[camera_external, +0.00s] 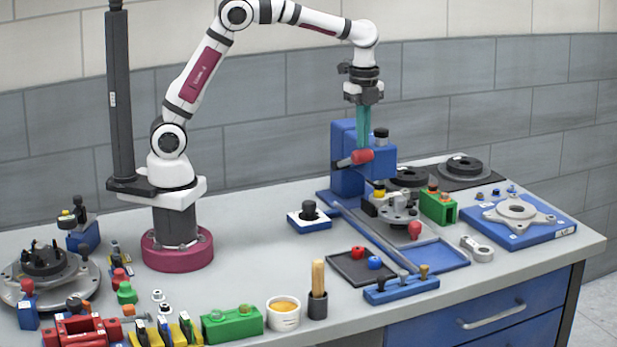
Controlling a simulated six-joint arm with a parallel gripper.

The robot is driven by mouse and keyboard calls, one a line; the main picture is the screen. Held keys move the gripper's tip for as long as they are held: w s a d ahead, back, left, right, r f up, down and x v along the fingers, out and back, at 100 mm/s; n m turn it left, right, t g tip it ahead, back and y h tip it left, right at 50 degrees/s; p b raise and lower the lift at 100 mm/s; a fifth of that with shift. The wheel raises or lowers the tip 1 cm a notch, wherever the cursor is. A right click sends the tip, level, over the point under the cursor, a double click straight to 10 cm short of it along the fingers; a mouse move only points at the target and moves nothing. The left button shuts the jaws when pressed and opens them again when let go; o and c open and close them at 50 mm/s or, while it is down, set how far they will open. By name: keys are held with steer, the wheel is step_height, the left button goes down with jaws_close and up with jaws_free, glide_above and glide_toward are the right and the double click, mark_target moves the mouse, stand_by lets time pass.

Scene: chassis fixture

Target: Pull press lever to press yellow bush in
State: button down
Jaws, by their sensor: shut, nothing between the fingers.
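The blue press (345,175) stands at the right half of the bench. Its lever ends in a red knob (362,156) that sticks out at the front of the press. My gripper (364,147) points straight down with its teal fingers shut and empty. The fingertips are just above or behind the red knob; I cannot tell whether they touch it. A small yellow part, which looks like the yellow bush (379,191), sits under the press head over a grey round fixture (398,212). How deep it is seated is too small to tell.
A green block (438,207) stands right of the fixture. A black tray (345,268) with red and blue parts and a blue tool rack (400,290) lie in front. A blue plate (540,236) is at the right.

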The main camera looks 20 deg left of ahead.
mark_target(365, 153)
steer(key=shift+f, duration=0.2)
steer(key=shift+f, duration=0.45)
steer(key=shift+s+d+f, duration=0.15)
steer(key=shift+s+f, duration=0.1)
steer(key=shift+f, duration=0.45)
steer(key=shift+s+d+f, duration=0.2)
steer(key=shift+f, duration=0.4)
stand_by(0.3)
